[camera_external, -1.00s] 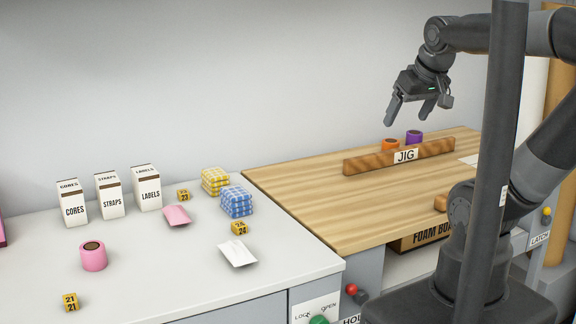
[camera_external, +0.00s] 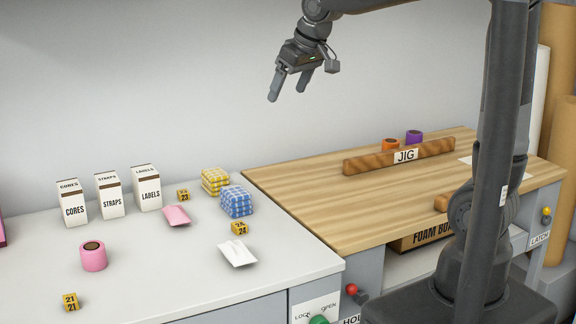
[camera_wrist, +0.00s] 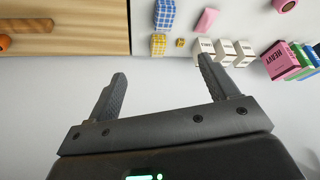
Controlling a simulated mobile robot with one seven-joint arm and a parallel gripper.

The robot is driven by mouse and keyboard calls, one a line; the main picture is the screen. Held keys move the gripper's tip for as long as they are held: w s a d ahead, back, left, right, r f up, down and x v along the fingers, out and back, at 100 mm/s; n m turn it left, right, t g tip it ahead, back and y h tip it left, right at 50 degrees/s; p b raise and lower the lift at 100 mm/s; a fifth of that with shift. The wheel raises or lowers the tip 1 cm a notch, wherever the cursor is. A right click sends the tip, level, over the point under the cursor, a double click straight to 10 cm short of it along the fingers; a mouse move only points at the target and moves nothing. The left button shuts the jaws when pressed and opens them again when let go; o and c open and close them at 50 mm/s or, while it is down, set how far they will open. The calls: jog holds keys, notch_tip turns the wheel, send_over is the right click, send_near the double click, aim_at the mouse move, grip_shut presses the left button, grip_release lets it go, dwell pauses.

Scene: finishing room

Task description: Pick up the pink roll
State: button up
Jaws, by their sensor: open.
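The pink roll (camera_external: 93,256) stands on the white counter at the left, in front of the white boxes, with its dark core facing up. In the wrist view the pink roll (camera_wrist: 286,5) shows at the top right, cut by the frame edge. My gripper (camera_external: 288,94) is open and empty. It is high in the air above the back of the counter and wooden bench, well to the right of the roll. In the wrist view my two fingers (camera_wrist: 162,74) are spread with nothing between them.
White boxes marked CORES (camera_external: 74,204), STRAPS (camera_external: 110,196) and LABELS (camera_external: 146,189) stand behind the roll. A pink packet (camera_external: 176,216), yellow cloths (camera_external: 214,180), blue cloths (camera_external: 236,201) and a white packet (camera_external: 238,253) lie to its right. A wooden JIG bar (camera_external: 398,157) crosses the bench.

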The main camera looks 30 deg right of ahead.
jog(key=w+a+f+n, duration=0.25)
jog(key=w+a, duration=0.25)
jog(key=a, duration=0.7)
jog(key=n+g+y, duration=0.2)
jog(key=n, duration=0.2)
send_near(93, 246)
jog(key=x, duration=0.5)
jog(key=shift+s+a+f, duration=0.1)
jog(key=shift+s+f, duration=0.05)
jog(key=shift+x, duration=2.85)
jog(key=c, duration=1.1)
